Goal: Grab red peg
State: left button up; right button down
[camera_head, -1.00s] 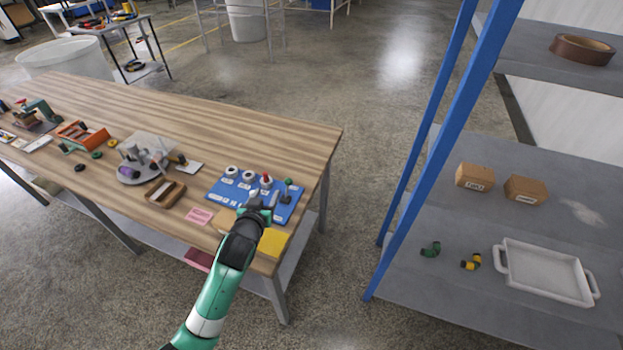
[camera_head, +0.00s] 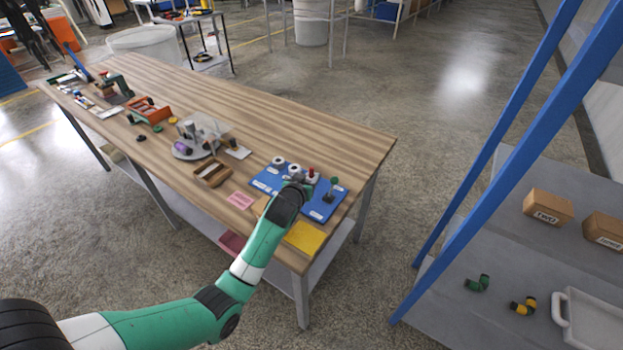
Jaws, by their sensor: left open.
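The small red peg (camera_head: 311,172) stands upright at a white round holder (camera_head: 314,180) on the blue board (camera_head: 318,215), near the right end of the wooden table. My left gripper (camera_head: 298,179) is over the board, just left of the red peg in the picture. Its jaws are open, but the fingers are small and partly hidden by my wrist, so I cannot tell whether they touch anything. My right gripper is not in view.
Two more white holders (camera_head: 278,161) and a green knob (camera_head: 334,181) are on the board. A wooden tray (camera_head: 212,173) and a grey round stand (camera_head: 190,152) lie left. A blue-framed shelf (camera_head: 500,170) stands right. The table's back is clear.

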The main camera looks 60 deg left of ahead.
pick_arm(q)
jog(key=x, duration=0.2)
jog(key=shift+w+a+f+b, duration=0.1)
jog(key=shift+w+a+b, duration=0.1)
jog(key=shift+a+b, duration=0.1)
jog(key=shift+d, duration=0.1)
grip_shut()
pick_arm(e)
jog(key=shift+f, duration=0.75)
